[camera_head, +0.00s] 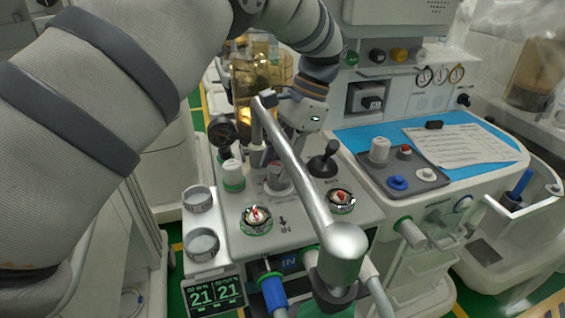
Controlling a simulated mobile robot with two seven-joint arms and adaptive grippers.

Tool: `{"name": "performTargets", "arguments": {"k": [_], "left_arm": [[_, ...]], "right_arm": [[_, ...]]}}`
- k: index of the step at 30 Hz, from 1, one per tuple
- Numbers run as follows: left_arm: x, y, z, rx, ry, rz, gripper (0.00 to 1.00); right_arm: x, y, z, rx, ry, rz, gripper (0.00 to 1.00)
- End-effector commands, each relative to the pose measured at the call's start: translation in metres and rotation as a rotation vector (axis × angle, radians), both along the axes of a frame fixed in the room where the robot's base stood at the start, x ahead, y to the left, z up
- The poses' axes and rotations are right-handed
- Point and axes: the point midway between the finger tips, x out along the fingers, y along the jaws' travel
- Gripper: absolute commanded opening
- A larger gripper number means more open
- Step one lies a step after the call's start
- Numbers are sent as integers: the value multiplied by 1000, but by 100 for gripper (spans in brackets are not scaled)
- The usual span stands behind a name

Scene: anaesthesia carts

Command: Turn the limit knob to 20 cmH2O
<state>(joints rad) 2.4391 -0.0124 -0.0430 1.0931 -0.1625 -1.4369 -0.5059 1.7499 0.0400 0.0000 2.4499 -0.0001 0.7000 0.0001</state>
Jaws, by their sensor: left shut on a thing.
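My left arm comes in from the left, arches over the top and reaches down to the cart top. My left gripper (280,163) is behind the slanting metal tube, its fingers pointing down at a pale knob with a red mark (278,181). The gripper is shut on this knob, which seems to be the limit knob. The tube and fingers hide part of it, and its scale cannot be read. My right gripper is not in view.
The metal tube (298,180) crosses close in front of the gripper. A black lever (323,160), a white-and-green knob (232,175) and a black gauge (222,132) stand around it. Two round dials (256,217) (341,200) lie nearer.

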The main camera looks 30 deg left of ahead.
Motion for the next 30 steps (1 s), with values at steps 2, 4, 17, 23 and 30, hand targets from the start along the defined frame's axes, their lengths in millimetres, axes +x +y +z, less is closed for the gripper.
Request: {"name": "performTargets", "arguments": {"k": [2,4,17,23,30], "left_arm": [[0,1,-1,0,1,47,10],[1,1,-1,0,0,84,10],[1,1,0,0,-2,196,10],[1,1,1,0,-2,199,10],[1,1,1,0,-2,199,51]], "right_arm": [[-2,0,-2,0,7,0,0],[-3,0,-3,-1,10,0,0],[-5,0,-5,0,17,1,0],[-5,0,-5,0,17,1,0],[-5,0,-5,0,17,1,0]]}}
